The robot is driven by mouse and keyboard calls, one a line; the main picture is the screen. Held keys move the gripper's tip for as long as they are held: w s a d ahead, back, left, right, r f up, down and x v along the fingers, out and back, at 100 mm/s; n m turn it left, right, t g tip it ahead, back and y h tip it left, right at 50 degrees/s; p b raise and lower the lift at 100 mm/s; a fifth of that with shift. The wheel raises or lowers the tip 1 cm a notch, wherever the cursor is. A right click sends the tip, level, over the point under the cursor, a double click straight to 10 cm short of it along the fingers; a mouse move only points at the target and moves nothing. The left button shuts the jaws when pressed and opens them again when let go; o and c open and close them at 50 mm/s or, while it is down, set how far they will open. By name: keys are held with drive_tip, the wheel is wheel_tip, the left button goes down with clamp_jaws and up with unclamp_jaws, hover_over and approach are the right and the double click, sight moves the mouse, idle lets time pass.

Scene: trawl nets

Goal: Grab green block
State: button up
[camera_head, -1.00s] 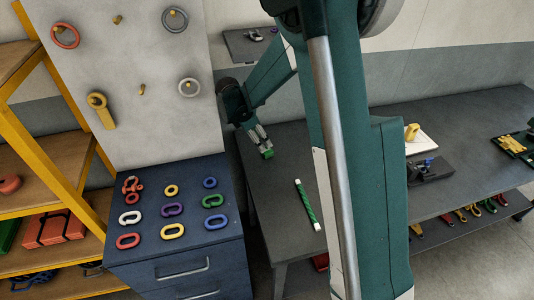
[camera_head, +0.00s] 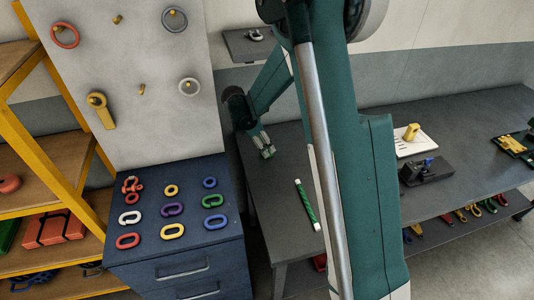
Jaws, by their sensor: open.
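My gripper (camera_head: 268,152) is at the left end of the dark workbench (camera_head: 250,172), low over its top, fingers pointing down. Its jaws are open. A green rod with white ends (camera_head: 307,205) lies on the bench nearer the camera, apart from the gripper.
A blue drawer cabinet (camera_head: 232,240) with rows of coloured links stands left of the bench. A grey pegboard (camera_head: 140,60) rises behind it. A white board with a yellow piece (camera_head: 412,133) and a black fixture (camera_head: 428,172) lie on the bench to the right.

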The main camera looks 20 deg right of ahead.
drive_tip(key=shift+x, duration=1.8)
drive_tip(key=c, duration=1)
drive_tip(key=shift+r, duration=0.15)
drive_tip(key=shift+s+r, duration=0.2)
drive_tip(key=shift+r, duration=0.2)
wheel_tip(320, 180, up, 6)
drive_tip(key=shift+f, duration=0.2)
drive_tip(key=shift+s+r, duration=0.2)
drive_tip(key=s, duration=1.9)
drive_tip(key=shift+s, duration=0.1)
